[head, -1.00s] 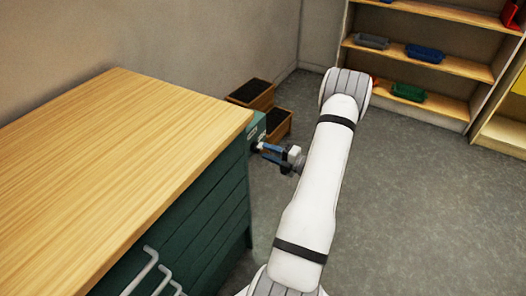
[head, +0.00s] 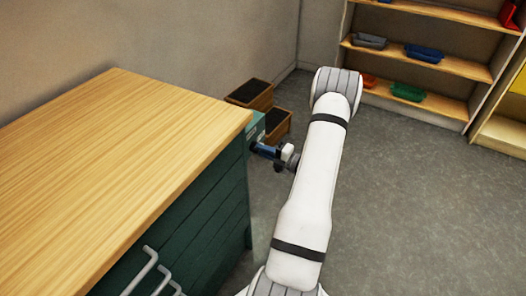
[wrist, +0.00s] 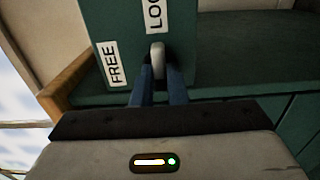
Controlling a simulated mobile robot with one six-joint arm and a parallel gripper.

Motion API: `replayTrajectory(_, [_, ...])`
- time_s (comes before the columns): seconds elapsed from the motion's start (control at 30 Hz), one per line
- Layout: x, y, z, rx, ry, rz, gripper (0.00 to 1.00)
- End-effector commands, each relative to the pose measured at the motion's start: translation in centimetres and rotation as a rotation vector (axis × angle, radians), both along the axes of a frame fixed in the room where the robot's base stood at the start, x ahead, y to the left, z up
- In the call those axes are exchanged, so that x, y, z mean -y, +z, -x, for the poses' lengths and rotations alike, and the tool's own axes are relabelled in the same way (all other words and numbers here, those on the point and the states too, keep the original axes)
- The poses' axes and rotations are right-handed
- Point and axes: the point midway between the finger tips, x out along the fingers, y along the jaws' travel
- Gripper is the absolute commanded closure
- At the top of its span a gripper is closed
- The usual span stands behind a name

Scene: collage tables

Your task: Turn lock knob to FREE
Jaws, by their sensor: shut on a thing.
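The lock knob shows in the wrist view as a pale grey lever (wrist: 157,52) on a dark green panel (wrist: 185,50). It lies just below the partly cut-off LOCK label (wrist: 155,15); the FREE label (wrist: 113,64) is to its left. My gripper (wrist: 158,75) has its blue fingers on either side of the lever and is shut on it. In the head view my gripper (head: 262,150) reaches the green lock panel (head: 257,128) at the cabinet's far right corner. The knob is hidden there by the fingers.
The green cabinet (head: 205,205) has a wooden top (head: 120,150) and pale handles at the front. Wooden steps with dark treads (head: 250,92) stand behind it. A shelf with bins (head: 420,60) is at the back right. Grey floor to the right is clear.

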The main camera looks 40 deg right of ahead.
Motion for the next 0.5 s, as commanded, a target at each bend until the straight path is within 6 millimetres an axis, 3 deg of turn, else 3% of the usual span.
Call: replayTrajectory(0.5, [-0.08,-0.14,-0.03,0.046,0.002,0.115,1.00])
